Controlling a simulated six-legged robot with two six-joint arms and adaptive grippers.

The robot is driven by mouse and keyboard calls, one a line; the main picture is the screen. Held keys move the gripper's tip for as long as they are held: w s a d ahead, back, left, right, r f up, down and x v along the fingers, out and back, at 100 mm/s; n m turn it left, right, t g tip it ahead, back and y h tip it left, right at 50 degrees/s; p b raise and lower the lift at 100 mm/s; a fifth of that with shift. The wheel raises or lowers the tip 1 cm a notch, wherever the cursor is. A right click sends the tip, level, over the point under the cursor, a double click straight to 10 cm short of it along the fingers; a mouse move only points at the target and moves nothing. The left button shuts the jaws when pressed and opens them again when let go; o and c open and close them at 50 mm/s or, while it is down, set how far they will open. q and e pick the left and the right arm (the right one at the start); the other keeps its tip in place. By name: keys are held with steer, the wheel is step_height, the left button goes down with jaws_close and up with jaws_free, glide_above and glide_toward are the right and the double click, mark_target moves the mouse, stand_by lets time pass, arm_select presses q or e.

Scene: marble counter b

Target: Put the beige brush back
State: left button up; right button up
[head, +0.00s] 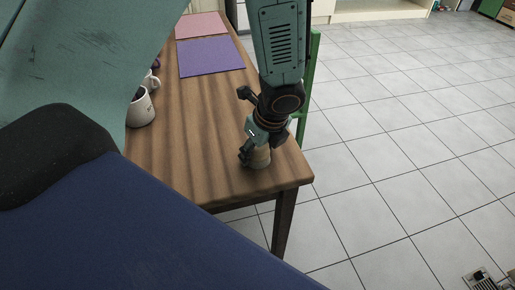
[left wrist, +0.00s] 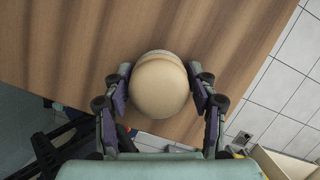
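The beige brush (head: 261,158) stands near the front right corner of the wooden table in the head view. Its rounded beige top (left wrist: 159,88) fills the middle of the left wrist view, with a paler part just beyond it. My left gripper (head: 256,148) points down at it, one finger on each side. In the left wrist view the fingers of my left gripper (left wrist: 159,82) are close to its sides; whether they press on it I cannot tell. The lower part of the brush is mostly hidden. My right gripper is not in view.
The wooden table (head: 190,130) ends close to the brush. A white mug (head: 141,108) stands at its left edge, another cup behind it. A purple mat (head: 210,57) and a pink mat (head: 201,25) lie farther back. A green chair (head: 313,60) stands at the right side.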

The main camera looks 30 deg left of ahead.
arm_select(q)
steer(key=o, duration=0.3)
steer(key=shift+r, duration=0.1)
steer(key=shift+r+p, duration=0.5)
steer(key=p+v, duration=0.8)
steer(key=v, duration=0.3)
steer(key=shift+s+d+r, duration=0.1)
steer(key=shift+d+r, duration=0.05)
